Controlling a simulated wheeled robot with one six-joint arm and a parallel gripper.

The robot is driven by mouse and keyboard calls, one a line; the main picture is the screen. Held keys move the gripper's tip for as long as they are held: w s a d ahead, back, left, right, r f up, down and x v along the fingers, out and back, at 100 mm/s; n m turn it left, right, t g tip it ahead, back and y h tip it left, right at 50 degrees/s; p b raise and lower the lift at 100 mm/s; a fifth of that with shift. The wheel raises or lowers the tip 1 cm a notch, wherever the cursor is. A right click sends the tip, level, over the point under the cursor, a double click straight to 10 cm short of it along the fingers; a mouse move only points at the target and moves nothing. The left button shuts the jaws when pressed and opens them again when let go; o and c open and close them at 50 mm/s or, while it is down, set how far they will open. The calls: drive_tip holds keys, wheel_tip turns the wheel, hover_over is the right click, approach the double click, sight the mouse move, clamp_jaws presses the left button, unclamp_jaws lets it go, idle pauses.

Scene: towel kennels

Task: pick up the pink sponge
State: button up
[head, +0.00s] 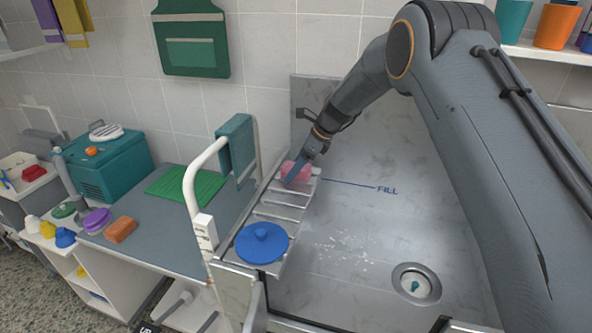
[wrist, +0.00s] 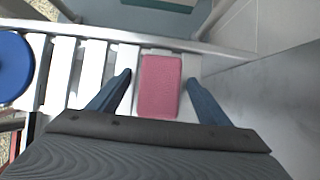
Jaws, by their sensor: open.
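The pink sponge (head: 296,170) lies at the far end of a slatted metal rack on the left side of the sink basin. In the wrist view the pink sponge (wrist: 160,86) is a flat rectangle lying between my two blue fingers. My gripper (wrist: 160,80) is open, with one finger on each side of the sponge and a gap on both sides. In the head view my gripper (head: 296,172) is over the sponge and hides part of it.
A blue lid (head: 261,242) sits on the near end of the rack (head: 271,212). A white rail (head: 190,185) with a teal towel (head: 236,150) stands left of it. The steel basin (head: 350,215) has a drain (head: 416,283). An orange sponge (head: 120,229) lies on the counter.

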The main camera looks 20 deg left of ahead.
drive_tip(key=shift+f, duration=0.1)
drive_tip(key=c, duration=1.1)
wheel_tip(320, 180, up, 10)
drive_tip(key=b, duration=0.3)
